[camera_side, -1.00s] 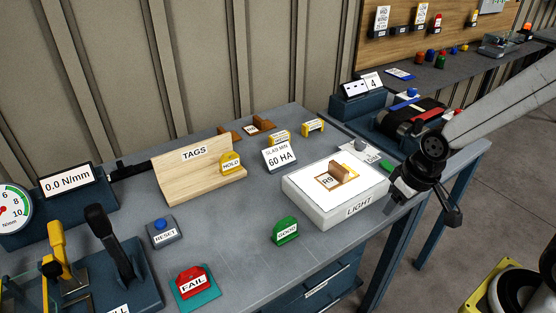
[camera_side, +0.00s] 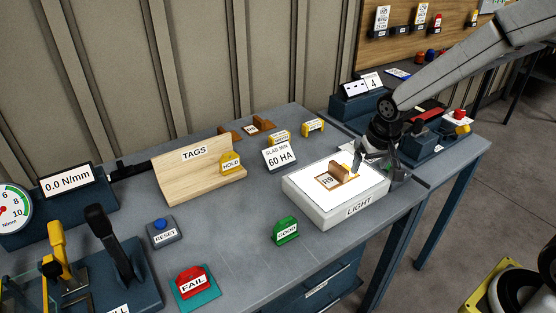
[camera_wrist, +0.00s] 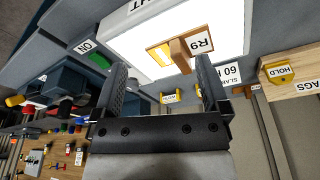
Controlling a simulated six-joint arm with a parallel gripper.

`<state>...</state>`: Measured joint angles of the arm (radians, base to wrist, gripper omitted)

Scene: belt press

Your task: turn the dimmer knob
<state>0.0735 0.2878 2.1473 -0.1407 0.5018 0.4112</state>
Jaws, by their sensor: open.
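The grey dimmer knob cannot be made out in either view now; my gripper covers its place behind the right end of the white light box (camera_side: 330,208). My gripper (camera_side: 376,167) hangs over that end of the box, fingers pointing down. In the wrist view my gripper (camera_wrist: 160,68) is open, with nothing seen held between its two dark fingers. The lit box top (camera_wrist: 130,45) shows beyond them. A green switch (camera_wrist: 100,62) by an ON label lies just beyond the left finger.
A brown R9 piece (camera_side: 341,172) stands on the lit box. A 60 HA sign (camera_side: 279,157) and yellow clips (camera_side: 313,127) stand behind it. A dark blue machine (camera_side: 425,142) is close on the right. The bench front between the green GOOD block (camera_side: 286,230) and box is clear.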

